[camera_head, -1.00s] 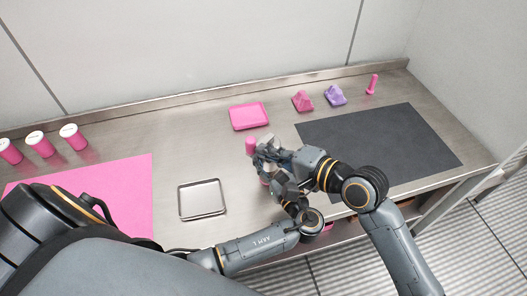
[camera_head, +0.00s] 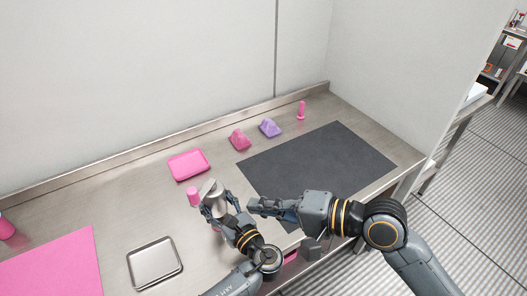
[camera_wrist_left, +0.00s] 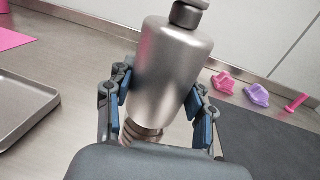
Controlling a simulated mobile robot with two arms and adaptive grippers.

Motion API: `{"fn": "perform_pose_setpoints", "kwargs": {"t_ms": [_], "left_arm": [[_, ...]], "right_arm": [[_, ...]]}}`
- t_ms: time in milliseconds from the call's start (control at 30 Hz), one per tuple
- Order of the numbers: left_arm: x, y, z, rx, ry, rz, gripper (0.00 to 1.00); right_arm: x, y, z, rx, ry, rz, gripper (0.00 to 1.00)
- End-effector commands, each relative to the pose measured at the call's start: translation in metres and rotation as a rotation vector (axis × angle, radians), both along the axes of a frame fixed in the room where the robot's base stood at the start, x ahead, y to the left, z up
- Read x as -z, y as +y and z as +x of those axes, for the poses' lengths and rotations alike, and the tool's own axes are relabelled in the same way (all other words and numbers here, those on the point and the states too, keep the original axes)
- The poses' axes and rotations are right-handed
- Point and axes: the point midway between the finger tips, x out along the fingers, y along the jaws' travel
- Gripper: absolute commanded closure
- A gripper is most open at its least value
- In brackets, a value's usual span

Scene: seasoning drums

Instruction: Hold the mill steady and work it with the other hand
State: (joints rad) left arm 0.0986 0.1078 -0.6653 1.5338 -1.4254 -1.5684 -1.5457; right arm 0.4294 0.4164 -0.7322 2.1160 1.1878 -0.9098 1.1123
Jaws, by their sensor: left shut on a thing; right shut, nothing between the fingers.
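The mill (camera_head: 213,194) is a silver metal body with a darker knob on top. In the left wrist view the mill (camera_wrist_left: 172,65) stands between the blue-padded fingers and leans a little to the right. My left gripper (camera_head: 216,208) is shut on it, above the counter; its fingers also show in the left wrist view (camera_wrist_left: 160,100). The mill's lower part is partly hidden by the gripper. My right gripper (camera_head: 252,206) is shut and empty, just right of the mill and apart from it, over the near left edge of the dark mat.
A pink cylinder (camera_head: 193,196) stands just left of the mill. A metal tray (camera_head: 155,284) and pink mat (camera_head: 50,270) lie left. The dark mat (camera_head: 330,160) is clear.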

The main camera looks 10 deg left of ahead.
Motion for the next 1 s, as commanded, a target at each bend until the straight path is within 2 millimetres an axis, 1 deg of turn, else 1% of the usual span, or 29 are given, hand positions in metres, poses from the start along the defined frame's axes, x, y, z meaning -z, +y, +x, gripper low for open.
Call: {"fn": "perform_pose_setpoints", "kwargs": {"t_ms": [200,233,333,633,733,867,1000], "left_arm": [[0.0,0.0,0.0,0.0,0.001,-0.001,0.94],[0.0,0.0,0.0,0.0,0.001,-0.001,0.41],[0.0,0.0,0.0,0.0,0.0,0.0,0.2],[0.0,0.0,0.0,0.0,0.0,0.0,0.2],[0.0,-0.004,-0.003,0.001,0.001,-0.001,0.2],[0.001,-0.018,-0.013,0.003,0.002,-0.003,0.2],[0.001,-0.042,-0.032,0.003,0.003,-0.004,0.2]], "right_arm": [[0.0,0.0,0.0,0.0,0.0,0.0,1.0],[0.0,0.0,0.0,0.0,0.0,0.0,1.0],[0.0,0.0,0.0,0.0,0.0,0.0,1.0],[0.0,0.0,0.0,0.0,0.0,0.0,1.0],[0.0,0.0,0.0,0.0,0.0,0.0,1.0],[0.0,0.0,0.0,0.0,0.0,0.001,1.0],[0.0,0.0,0.0,0.0,0.0,0.001,1.0]]}}
